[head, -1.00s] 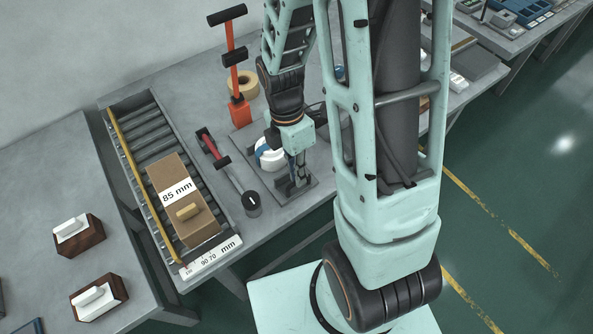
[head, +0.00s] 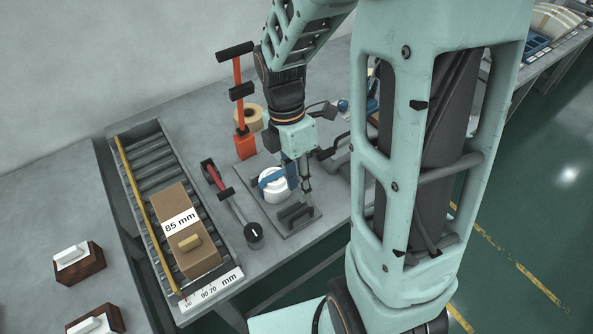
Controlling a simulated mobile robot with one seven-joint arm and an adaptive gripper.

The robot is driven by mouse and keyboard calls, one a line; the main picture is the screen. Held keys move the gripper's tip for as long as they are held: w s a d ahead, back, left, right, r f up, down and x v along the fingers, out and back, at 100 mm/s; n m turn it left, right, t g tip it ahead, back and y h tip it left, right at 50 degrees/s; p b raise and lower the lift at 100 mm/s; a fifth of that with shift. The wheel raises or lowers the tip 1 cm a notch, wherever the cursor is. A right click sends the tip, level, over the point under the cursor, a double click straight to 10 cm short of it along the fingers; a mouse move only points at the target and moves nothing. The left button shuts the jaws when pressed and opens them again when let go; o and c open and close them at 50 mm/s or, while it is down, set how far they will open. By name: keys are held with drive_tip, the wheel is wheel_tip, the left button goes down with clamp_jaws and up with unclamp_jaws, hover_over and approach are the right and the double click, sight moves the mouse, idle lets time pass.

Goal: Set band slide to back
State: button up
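A grey base plate (head: 262,166) lies on the bench right of the roller track. On it sits a round white piece (head: 273,190) with a blue band (head: 277,177) across it. A dark handle-shaped block (head: 296,216) stands at the plate's front. I cannot tell for sure which part is the band slide. My gripper (head: 306,188) points down over the plate's right side, just right of the white piece and behind the dark block. Its fingers are small and close together. Whether they are open or touch anything is unclear.
A roller track (head: 152,160) holds a box marked 85 mm (head: 188,232). A tool with a dial (head: 253,236) and an orange stand (head: 245,146) are left of the plate. A tape roll (head: 248,117) is behind. My arm hides much of the bench to the right.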

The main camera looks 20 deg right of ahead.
drive_tip(key=r, duration=0.4)
drive_tip(key=shift+w+a, duration=0.1)
drive_tip(key=shift+w, duration=0.25)
